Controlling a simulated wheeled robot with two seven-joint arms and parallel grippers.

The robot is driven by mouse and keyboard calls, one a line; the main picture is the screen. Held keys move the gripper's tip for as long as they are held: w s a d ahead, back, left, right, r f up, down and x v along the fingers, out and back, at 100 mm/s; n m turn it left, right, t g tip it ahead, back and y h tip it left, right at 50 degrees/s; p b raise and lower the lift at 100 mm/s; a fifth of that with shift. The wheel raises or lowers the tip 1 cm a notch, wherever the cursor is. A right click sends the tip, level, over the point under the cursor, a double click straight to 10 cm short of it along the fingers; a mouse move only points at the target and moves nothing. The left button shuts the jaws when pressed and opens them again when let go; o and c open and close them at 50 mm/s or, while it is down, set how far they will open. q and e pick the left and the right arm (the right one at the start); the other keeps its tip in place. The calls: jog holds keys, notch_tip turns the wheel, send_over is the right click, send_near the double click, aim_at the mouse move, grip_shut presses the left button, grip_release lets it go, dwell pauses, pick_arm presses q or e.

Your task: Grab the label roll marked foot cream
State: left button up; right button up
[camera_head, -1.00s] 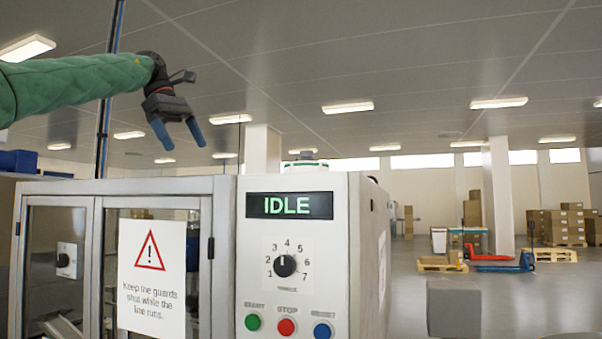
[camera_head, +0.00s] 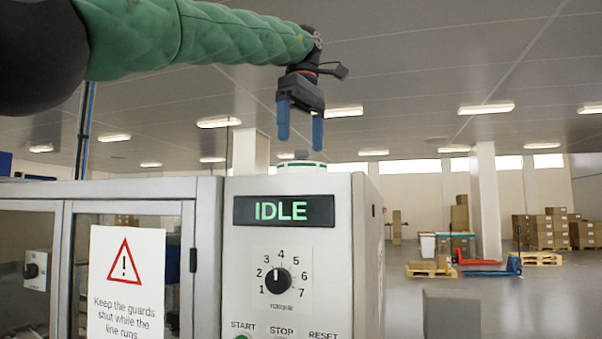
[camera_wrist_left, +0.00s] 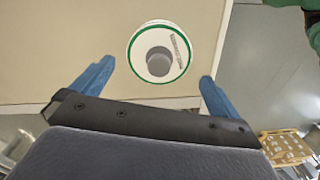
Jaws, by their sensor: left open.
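A white label roll (camera_head: 301,167) with a green edge lies flat on top of the control cabinet (camera_head: 290,220). From above, in the left wrist view, the roll (camera_wrist_left: 160,53) shows a grey core and a small printed label too small to read. My left gripper (camera_head: 300,145) points down above the roll, with its blue fingers apart and empty. In the left wrist view the roll shows ahead of and between the left fingers (camera_wrist_left: 155,85), not touching them. My right gripper is not in view.
The cabinet front carries an IDLE display (camera_head: 284,210) and a dial (camera_head: 278,281). Guard doors with a warning sign (camera_head: 126,285) stand to the left. A grey block (camera_head: 451,315), pallets and stacked boxes (camera_head: 540,230) are on the floor behind at right.

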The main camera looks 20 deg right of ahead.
aim_at(303, 158)
pick_arm(q)
jog(key=shift+f, duration=0.65)
notch_tip(303, 158, down, 4)
jog(key=shift+d+r+p, duration=0.1)
jog(key=shift+r+p, duration=0.15)
jog(key=shift+p, duration=0.45)
jog(key=shift+f, duration=0.7)
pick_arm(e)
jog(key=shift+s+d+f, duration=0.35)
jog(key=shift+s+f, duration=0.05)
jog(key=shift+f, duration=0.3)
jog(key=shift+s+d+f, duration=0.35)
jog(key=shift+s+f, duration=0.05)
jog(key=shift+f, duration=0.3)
pick_arm(q)
jog(key=c, duration=0.8)
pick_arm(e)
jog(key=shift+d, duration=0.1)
pick_arm(q)
jog(key=shift+r, duration=0.15)
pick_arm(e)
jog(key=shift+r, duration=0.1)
